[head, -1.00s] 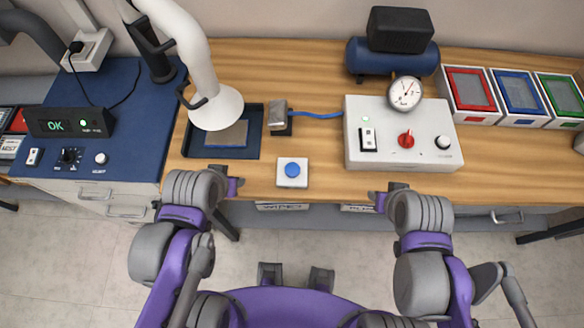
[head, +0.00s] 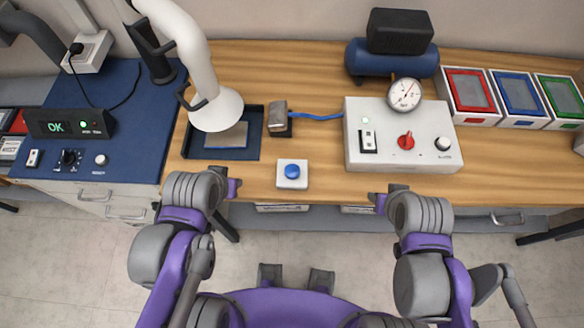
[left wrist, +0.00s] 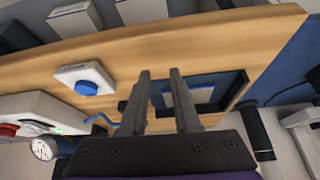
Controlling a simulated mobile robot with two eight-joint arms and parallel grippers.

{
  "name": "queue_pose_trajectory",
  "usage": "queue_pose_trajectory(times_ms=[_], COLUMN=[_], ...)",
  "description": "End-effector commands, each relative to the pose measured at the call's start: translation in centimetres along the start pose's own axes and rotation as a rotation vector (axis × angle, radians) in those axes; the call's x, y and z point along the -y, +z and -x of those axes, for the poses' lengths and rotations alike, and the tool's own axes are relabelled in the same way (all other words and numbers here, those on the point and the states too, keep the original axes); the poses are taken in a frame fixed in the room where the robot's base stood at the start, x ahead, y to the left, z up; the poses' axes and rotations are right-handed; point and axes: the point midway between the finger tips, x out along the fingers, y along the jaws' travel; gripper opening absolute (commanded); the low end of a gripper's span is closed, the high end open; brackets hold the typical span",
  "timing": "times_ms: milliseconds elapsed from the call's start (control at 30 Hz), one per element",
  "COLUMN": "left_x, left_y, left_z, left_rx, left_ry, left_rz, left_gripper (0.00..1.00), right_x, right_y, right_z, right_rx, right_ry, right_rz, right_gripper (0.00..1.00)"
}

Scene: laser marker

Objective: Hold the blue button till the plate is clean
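The blue button (head: 292,171) sits on a small white box (head: 283,184) near the bench's front edge; it also shows in the left wrist view (left wrist: 86,88). The grey plate (head: 229,137) lies in a dark tray (head: 254,141), partly hidden under a white extraction hood. Its surface is too small to judge for dirt. My left gripper (head: 235,187) is at the front edge, left of the button and not touching it. Its two fingers (left wrist: 159,72) stand apart with nothing between them. My right gripper (head: 378,202) is at the front edge, right of the button; its fingers are unclear.
A grey nozzle block (head: 279,117) with a blue hose stands behind the button. A white control box (head: 385,160) with gauge and red knob is to its right. The hood (head: 217,108) overhangs the tray. Bare wood lies around the button box.

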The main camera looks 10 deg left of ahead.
Motion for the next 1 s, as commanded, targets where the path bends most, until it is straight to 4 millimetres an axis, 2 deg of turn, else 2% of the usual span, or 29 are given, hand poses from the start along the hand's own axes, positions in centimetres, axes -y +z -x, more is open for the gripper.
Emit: queue_pose_trajectory(times_ms=[33,133,167,1000], left_x=[0.00,0.00,0.00,0.00], left_y=[0.00,0.00,0.00,0.00], left_z=[0.00,0.00,0.00,0.00], left_rx=[0.000,0.000,0.000,0.000], left_ry=[0.000,0.000,0.000,0.000], left_rz=[0.000,0.000,0.000,0.000], left_gripper=[0.20,0.02,0.00,0.00], right_x=[0.00,0.00,0.00,0.00], right_y=[0.00,0.00,0.00,0.00], right_z=[0.00,0.00,0.00,0.00], right_rx=[0.000,0.000,0.000,0.000], right_ry=[0.000,0.000,0.000,0.000], right_rz=[0.000,0.000,0.000,0.000], right_gripper=[0.44,0.44,0.44,0.44])
